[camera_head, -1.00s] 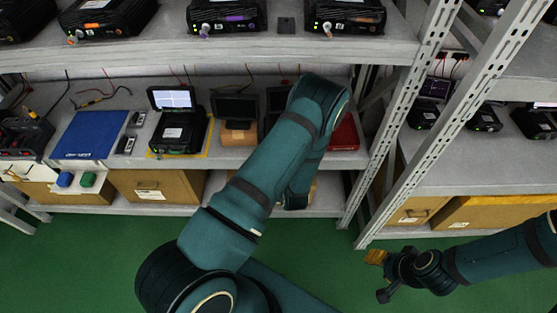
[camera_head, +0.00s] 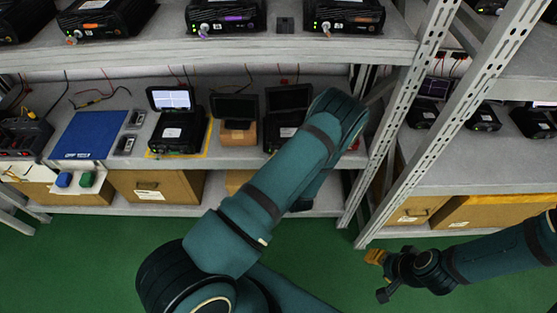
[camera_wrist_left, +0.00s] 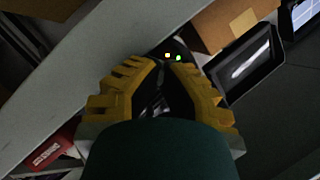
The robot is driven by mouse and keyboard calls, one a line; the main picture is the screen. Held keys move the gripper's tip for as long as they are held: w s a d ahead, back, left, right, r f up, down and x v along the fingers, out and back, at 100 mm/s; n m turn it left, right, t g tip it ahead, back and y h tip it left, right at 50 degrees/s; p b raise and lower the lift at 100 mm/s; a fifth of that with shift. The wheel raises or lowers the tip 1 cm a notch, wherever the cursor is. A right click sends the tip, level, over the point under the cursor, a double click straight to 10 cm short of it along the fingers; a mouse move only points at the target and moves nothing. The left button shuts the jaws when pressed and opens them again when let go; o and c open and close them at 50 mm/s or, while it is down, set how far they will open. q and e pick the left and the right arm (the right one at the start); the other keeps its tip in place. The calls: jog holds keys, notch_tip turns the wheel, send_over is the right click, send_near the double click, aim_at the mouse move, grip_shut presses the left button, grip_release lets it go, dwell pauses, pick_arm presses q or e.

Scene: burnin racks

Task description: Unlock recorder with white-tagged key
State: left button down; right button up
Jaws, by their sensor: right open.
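In the head view, black recorders stand on the upper shelf: a left one (camera_head: 108,17), a middle one (camera_head: 226,16) and a right one (camera_head: 344,15). Small keys or tags hang at their fronts; I cannot surely pick out a white tag. On the lower shelf, a black recorder (camera_head: 283,139) with its lid raised is partly behind my left arm. My left gripper (camera_wrist_left: 164,68) shows in the left wrist view, its yellow fingertips close together over dark parts near a green light. What is between them is unclear. My right gripper (camera_head: 380,276) is open and empty above the floor.
A recorder with a lit screen (camera_head: 177,132), a tan block (camera_head: 238,135) and a blue mat (camera_head: 90,135) are on the lower shelf. A slotted rack post (camera_head: 400,120) stands right of my left arm. A red box (camera_wrist_left: 48,150) lies near my left gripper.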

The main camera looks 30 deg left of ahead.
pick_arm(q)
jog(key=c, duration=1.2)
grip_release()
jog(key=shift+a, duration=0.1)
jog(key=shift+o, duration=0.2)
jog(key=v, duration=1.2)
jog(key=s+d+f+n+g+h, duration=0.2)
jog(key=d+f+g+h, duration=0.25)
jog(key=h, duration=0.35)
jog(key=s+d+r+g+h, duration=0.3)
jog(key=s+d+r+h, duration=0.1)
jog(key=s+d+h, duration=0.3)
jog(key=shift+s+d+m, duration=0.25)
jog(key=shift+d+m, duration=0.15)
jog(key=shift+d, duration=0.2)
